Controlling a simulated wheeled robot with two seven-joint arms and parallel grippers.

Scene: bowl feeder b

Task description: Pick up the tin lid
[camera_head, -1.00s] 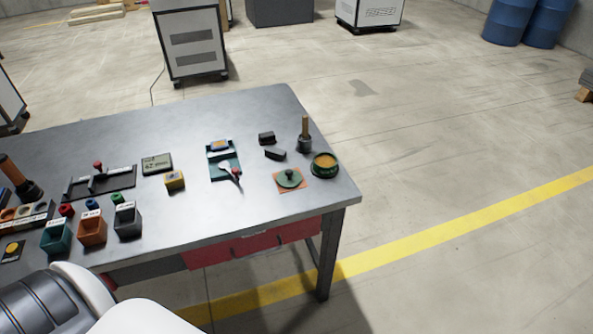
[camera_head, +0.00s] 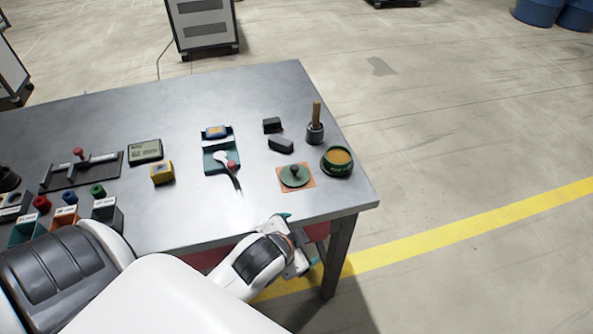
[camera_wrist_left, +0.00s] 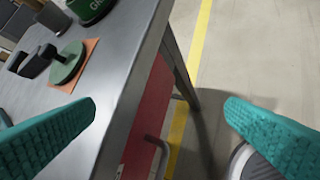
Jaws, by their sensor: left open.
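The tin lid (camera_head: 295,177), a green disc with a dark knob, lies on an orange square pad (camera_head: 308,184) near the right front of the metal table. The lid also shows in the left wrist view (camera_wrist_left: 66,66) at upper left. The green open tin (camera_head: 337,163) with orange-brown contents stands just right of it. My left gripper (camera_head: 300,240) is beyond the table's front edge, below and apart from the lid. In the left wrist view its teal fingers (camera_wrist_left: 160,105) are wide apart with nothing between them. My right gripper is not in view.
The table's front edge (camera_head: 290,223) lies between my left gripper and the lid. Two black blocks (camera_head: 281,145) and a wooden-handled tool in a dark holder (camera_head: 315,130) stand behind the lid. A teal tray (camera_head: 218,157) is to the left. Bare tabletop lies left of the pad.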

